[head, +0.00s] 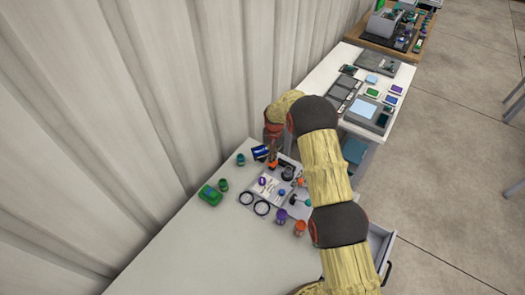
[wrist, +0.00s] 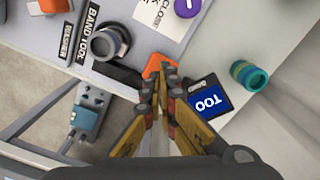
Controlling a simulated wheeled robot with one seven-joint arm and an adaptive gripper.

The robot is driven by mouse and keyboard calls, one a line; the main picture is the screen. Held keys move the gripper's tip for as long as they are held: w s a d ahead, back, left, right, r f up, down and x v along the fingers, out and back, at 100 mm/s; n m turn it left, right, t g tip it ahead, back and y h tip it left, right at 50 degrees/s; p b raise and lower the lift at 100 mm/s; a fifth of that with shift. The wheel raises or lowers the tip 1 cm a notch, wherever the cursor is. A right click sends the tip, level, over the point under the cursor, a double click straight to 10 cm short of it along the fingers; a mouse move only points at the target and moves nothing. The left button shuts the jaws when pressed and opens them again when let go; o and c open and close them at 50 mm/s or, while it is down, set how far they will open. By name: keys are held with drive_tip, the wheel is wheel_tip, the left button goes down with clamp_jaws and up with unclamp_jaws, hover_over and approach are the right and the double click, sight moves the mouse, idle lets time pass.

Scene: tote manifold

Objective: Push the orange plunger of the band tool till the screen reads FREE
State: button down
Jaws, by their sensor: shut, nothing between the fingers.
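The orange plunger (wrist: 157,66) of the band tool shows in the wrist view, right at the tips of my gripper (wrist: 161,82). My gripper is shut and empty, with its fingertips over or against the plunger; I cannot tell whether they touch. The fingers hide part of it. The tool's screen (wrist: 208,101) is blue and sits just right of the fingers. The screen also shows in the head view (head: 261,152), beside my gripper (head: 272,160). A black "BAND TOOL" label (wrist: 87,30) lies at upper left.
A dark-rimmed grey round part (wrist: 108,43) and a black bar stand left of the plunger. A teal jar (wrist: 249,75) stands right of the screen. In the head view, a green box (head: 209,195) and several small jars stand on the bench. The near bench surface is clear.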

drive_tip(key=shift+f, duration=0.15)
drive_tip(key=shift+f+b, duration=1.55)
drive_tip(key=shift+f, duration=0.4)
drive_tip(key=shift+r, duration=0.15)
drive_tip(key=shift+r+p, duration=0.55)
drive_tip(key=shift+r, duration=1.45)
